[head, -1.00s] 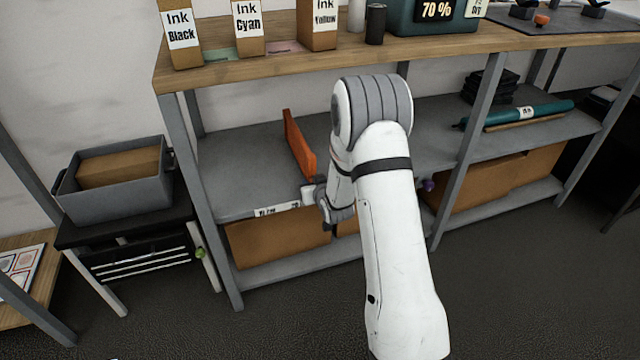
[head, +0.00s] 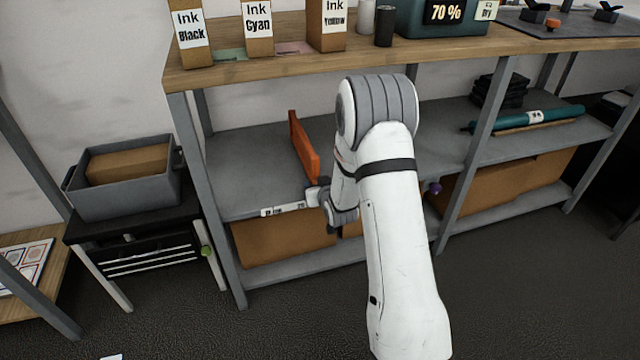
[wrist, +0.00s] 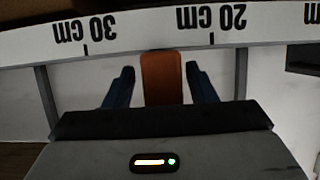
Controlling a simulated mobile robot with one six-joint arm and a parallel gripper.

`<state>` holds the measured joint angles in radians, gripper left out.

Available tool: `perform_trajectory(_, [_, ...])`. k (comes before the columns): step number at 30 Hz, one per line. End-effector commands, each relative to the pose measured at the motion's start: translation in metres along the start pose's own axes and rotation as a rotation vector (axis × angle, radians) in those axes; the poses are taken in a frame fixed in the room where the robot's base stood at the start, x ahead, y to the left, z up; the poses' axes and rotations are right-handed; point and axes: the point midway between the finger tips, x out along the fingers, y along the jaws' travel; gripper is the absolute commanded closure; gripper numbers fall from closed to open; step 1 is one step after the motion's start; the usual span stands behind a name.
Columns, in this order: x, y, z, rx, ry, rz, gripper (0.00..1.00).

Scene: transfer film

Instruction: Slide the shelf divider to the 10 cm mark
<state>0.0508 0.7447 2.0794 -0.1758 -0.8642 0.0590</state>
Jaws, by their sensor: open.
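The orange shelf divider (head: 304,150) stands upright on the grey middle shelf, left of my arm. A white ruler strip (head: 283,209) runs along the shelf's front edge. In the wrist view the strip (wrist: 150,32) reads upside down, with 30 cm at left and 20 cm at right. The divider (wrist: 162,78) shows between those two marks. My gripper (wrist: 160,87) is open, with one dark finger on each side of the divider and a gap on both sides. In the head view my gripper (head: 317,194) is at the shelf front, partly hidden by my arm.
Ink boxes (head: 259,32) stand on the wooden top above. Shelf posts (head: 205,200) bound the bay. Cardboard boxes (head: 285,238) lie below. A teal roll (head: 530,118) lies on the shelf farther right. The shelf left of the divider is clear.

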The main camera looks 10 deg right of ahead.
Motion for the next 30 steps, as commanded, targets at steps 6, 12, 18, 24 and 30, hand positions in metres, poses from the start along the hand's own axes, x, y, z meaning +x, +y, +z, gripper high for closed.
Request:
perform_trajectory(6, [-0.038, 0.0, -0.003, 0.0, 0.0, 0.001, 0.49])
perform_trajectory(12, [-0.064, 0.0, -0.001, 0.0, -0.001, 0.0, 0.49])
perform_trajectory(18, [-0.071, 0.0, 0.0, 0.0, 0.0, 0.0, 0.49])
perform_trajectory(24, [-0.071, 0.001, 0.0, 0.0, 0.0, 0.0, 0.49])
perform_trajectory(30, [-0.072, 0.001, -0.003, 0.0, -0.002, 0.001, 0.49])
